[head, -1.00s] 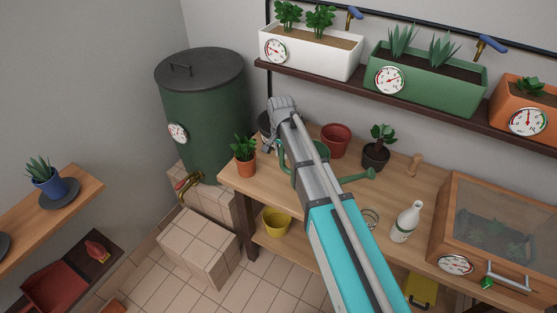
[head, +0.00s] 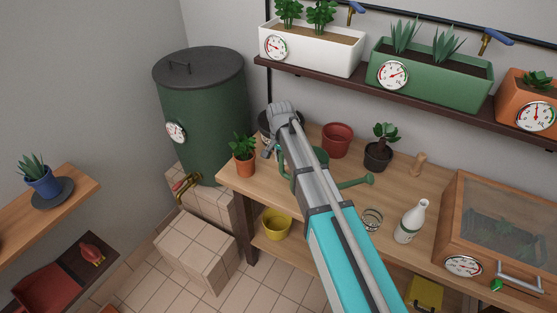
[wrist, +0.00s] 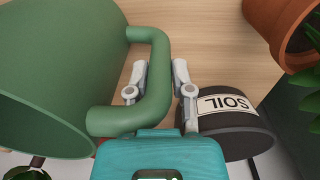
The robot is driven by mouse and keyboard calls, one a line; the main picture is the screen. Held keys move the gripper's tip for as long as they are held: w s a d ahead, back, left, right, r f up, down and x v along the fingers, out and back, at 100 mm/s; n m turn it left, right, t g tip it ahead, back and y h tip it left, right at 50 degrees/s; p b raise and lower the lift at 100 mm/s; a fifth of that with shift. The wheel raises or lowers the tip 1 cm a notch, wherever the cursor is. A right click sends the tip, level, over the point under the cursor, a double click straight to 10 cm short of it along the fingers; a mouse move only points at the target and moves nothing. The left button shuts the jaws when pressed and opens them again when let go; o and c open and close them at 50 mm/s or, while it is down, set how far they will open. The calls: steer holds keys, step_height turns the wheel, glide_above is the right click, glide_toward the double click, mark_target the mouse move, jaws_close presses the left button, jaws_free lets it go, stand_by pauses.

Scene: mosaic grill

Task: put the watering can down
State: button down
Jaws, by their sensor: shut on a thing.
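The green watering can (head: 354,183) is over the wooden workbench, its body mostly hidden behind my arm and its spout pointing right. In the wrist view, the can's body (wrist: 60,65) fills the left side. Its handle passes between the two fingers of my gripper (wrist: 160,82), which is shut on it. In the head view my gripper (head: 268,151) is mostly hidden by the arm. I cannot tell whether the can's base touches the bench top (head: 228,172).
A black soil pot (wrist: 235,125) is close beside the right finger. A potted plant (head: 244,156), a red pot (head: 337,140) and a dark potted plant (head: 379,150) stand around the can. A bottle (head: 410,222) and glass cabinet (head: 500,220) are right. Planters (head: 430,85) line the shelf above.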

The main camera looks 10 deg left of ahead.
steer(key=shift+f, duration=0.15)
steer(key=c, duration=0.5)
jaws_free()
steer(key=shift+r, duration=0.2)
step_height(320, 180, up, 12)
steer(key=p, duration=1.2)
steer(key=shift+a, duration=0.15)
stand_by(0.4)
